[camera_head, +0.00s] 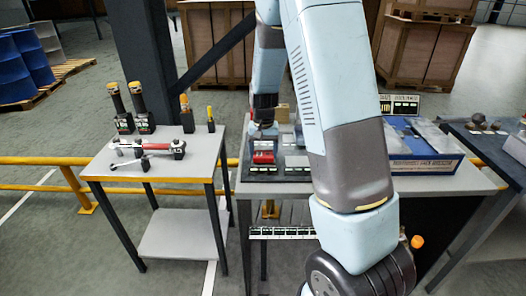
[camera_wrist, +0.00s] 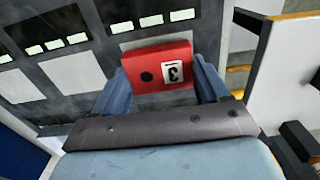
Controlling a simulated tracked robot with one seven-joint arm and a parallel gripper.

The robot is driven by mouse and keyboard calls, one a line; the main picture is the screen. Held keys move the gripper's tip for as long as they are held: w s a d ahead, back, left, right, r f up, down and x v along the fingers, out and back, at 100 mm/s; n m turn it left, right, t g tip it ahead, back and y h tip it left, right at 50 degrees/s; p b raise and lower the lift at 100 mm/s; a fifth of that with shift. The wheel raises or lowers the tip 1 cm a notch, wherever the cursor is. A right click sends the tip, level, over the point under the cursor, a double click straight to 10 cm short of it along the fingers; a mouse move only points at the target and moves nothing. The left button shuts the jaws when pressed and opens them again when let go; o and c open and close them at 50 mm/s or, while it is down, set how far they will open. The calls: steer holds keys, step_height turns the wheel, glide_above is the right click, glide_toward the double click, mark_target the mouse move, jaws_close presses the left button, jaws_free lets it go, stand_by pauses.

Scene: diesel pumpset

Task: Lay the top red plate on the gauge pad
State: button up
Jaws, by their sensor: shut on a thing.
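A red plate (camera_wrist: 150,56) with a dark hole and a white label reading 3 sits between the two blue fingers of my gripper (camera_wrist: 160,72) in the wrist view. My gripper is shut on it. In the head view the red plate (camera_head: 263,157) shows under my gripper (camera_head: 263,139), over the left part of the bench. Whether it touches anything below is unclear. A dark board (camera_wrist: 60,112) with pale square pads (camera_wrist: 85,77) and small white labels lies beneath and beside it. Which pad is the gauge pad I cannot tell; my arm hides part of the board.
A side table (camera_head: 185,165) on the left holds a red-and-silver tool (camera_head: 150,147) and several upright dark tools with yellow or orange tops. A blue-edged box (camera_head: 425,165) stands on the bench's right. A yellow rail (camera_head: 30,160) runs behind. Crates stand further back.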

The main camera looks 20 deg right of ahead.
steer(key=shift+f, duration=0.6)
steer(key=o, duration=1.4)
steer(key=shift+r, duration=0.1)
step_height(320, 180, up, 14)
steer(key=shift+f, duration=0.2)
steer(key=shift+r, duration=2.95)
